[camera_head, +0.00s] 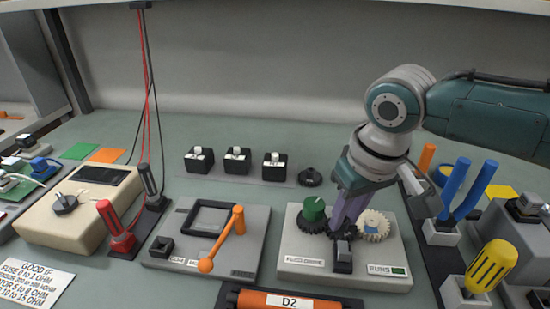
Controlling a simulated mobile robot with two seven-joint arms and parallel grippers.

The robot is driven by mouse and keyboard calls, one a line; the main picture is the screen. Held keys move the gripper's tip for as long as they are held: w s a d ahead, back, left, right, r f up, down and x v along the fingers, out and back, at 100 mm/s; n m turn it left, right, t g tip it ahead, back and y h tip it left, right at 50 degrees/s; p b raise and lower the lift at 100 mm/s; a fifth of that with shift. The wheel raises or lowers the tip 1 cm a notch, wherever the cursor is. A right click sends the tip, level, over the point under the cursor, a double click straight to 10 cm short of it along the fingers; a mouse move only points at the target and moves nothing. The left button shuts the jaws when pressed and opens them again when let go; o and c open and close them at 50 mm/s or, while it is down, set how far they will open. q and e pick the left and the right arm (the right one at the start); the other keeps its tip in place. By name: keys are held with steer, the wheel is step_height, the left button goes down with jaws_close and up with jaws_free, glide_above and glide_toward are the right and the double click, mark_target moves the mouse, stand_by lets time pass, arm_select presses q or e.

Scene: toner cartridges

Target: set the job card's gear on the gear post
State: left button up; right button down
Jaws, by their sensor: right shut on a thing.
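The gear board (300,263) is a light grey plate at right centre with a "RUNS" label and a green patch. A dark gear with a green knob (313,210) sits at its back left. A cream toothed gear (376,226) is at its right. My right gripper (343,232) points down over the board between them, shut, its fingers overlapping the cream gear's left side. The exact grip is hidden, as is any post under or behind the fingers. Another dark gear (310,177) lies behind the board. My left gripper is not in view.
A grey plate with an orange handle (222,240) lies left of the board. Black boxes (237,160) stand behind. Blue-handled pliers (462,190) and a yellow screwdriver (491,266) stand close at right. An orange part labelled "D2" (290,301) lies in front. A meter (75,205) is at left.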

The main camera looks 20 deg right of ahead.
stand_by(0.4)
steer(key=c, duration=0.6)
jaws_free()
steer(key=shift+c, duration=0.2)
steer(key=shift+r, duration=0.4)
step_height(320, 180, up, 9)
steer(key=s+p, duration=0.2)
steer(key=shift+p, duration=0.3)
steer(key=shift+a+f, duration=0.1)
